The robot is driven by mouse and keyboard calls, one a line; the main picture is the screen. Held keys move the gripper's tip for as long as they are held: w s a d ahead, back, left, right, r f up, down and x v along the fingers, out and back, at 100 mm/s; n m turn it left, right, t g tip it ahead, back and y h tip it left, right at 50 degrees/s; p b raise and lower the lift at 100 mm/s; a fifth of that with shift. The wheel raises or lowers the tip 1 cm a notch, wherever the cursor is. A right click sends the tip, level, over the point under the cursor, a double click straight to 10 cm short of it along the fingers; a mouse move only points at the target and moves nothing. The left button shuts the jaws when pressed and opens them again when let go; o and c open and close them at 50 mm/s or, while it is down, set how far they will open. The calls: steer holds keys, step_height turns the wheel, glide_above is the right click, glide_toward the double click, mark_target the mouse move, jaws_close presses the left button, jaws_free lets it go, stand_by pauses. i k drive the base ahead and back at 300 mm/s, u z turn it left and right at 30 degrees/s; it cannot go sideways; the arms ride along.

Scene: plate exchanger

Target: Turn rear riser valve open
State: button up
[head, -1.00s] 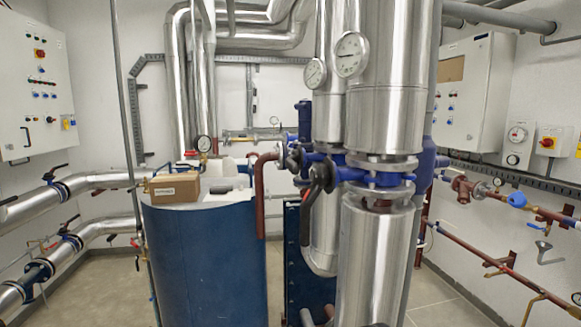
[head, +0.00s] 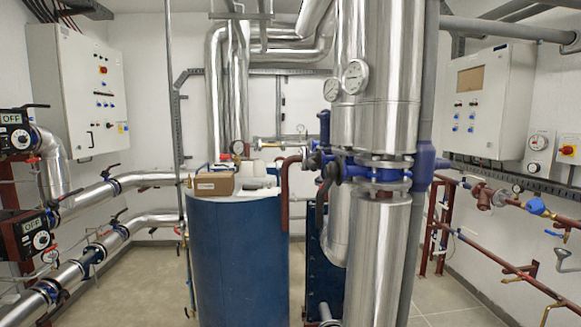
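Two silver insulated risers stand right of centre in the head view. Blue valve bodies (head: 352,168) and flanges sit at mid height between and around the risers. A dark lever handle (head: 323,193) hangs down at their left side. I cannot tell for sure which riser this lever belongs to, or its exact setting. My gripper is not in view.
A blue tank (head: 237,255) with a cardboard box (head: 211,184) on top stands left of the risers. Valved pipes (head: 75,200) and boxes marked OFF (head: 15,135) line the left. Red pipes (head: 500,265) run along the right wall. Floor (head: 455,305) shows free at front right.

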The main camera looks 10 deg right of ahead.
mark_target(312, 162)
steer(key=u, duration=0.6)
steer(key=i, duration=0.85)
steer(key=u, duration=0.4)
